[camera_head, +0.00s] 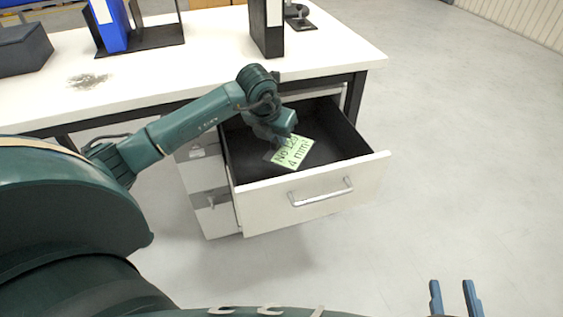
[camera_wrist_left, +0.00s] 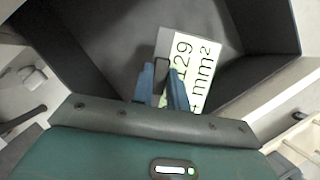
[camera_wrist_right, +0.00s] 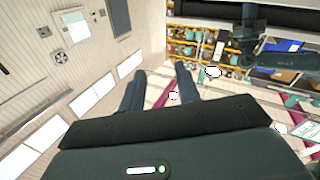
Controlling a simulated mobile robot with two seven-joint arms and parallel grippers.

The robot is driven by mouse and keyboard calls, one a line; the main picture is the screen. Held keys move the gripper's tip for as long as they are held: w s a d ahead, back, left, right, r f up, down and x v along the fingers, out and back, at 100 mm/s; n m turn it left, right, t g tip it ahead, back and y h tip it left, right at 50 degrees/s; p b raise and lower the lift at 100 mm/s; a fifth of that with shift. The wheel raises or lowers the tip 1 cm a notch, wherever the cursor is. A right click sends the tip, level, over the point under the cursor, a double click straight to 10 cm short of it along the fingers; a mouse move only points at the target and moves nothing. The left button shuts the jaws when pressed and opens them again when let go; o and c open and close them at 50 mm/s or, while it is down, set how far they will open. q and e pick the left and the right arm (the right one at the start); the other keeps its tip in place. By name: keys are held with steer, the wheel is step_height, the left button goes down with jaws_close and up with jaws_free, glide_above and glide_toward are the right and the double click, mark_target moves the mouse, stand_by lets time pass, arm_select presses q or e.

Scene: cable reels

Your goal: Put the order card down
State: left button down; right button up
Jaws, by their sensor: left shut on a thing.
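The order card (camera_head: 293,152) is light green with dark print reading "No 129" and "4 mm²". My left gripper (camera_head: 275,140) is shut on its edge and holds it tilted within the opening of the pulled-out drawer (camera_head: 344,137). In the left wrist view the card (camera_wrist_left: 203,75) is beside and beyond the fingers (camera_wrist_left: 161,85), over the dark drawer inside. I cannot tell whether it touches the drawer floor. My right gripper (camera_head: 455,298) is open and empty, out over the floor at the lower right; its fingers (camera_wrist_right: 160,85) are apart in the right wrist view.
The white-fronted drawer has a bar handle (camera_head: 321,193) and sits under the white desk (camera_head: 190,66). On the desk are a black-and-white binder (camera_head: 272,30), a blue binder (camera_head: 108,28) in a black rack and a dark box (camera_head: 22,50). The floor on the right is clear.

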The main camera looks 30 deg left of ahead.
arm_select(q)
steer(key=b, duration=0.4)
glide_toward(270, 165)
steer(key=d+f, duration=0.1)
steer(key=d, duration=0.1)
steer(key=s+d+f, duration=0.1)
steer(key=d+f, duration=0.2)
steer(key=shift+s+d, duration=0.2)
steer(key=shift+d, duration=0.15)
steer(key=w+a, duration=0.2)
steer(key=a, duration=0.1)
steer(key=shift+w+b, duration=0.3)
steer(key=shift+b, duration=0.1)
steer(key=shift+w+a, duration=0.35)
steer(key=shift+a, duration=0.05)
steer(key=shift+w+a+f+b, duration=0.2)
steer(key=shift+w+a+b, duration=0.3)
steer(key=shift+a+b, duration=0.1)
steer(key=shift+w+a+f+b, duration=0.25)
steer(key=shift+w+a+b, duration=0.2)
steer(key=shift+w+a, duration=0.1)
steer(key=shift+f, duration=0.2)
steer(key=c, duration=1.4)
jaws_free()
steer(key=shift+s, duration=0.1)
arm_select(e)
steer(key=shift+a+m+t+y, duration=0.45)
steer(key=shift+a+y, duration=0.3)
steer(key=shift+y, duration=0.25)
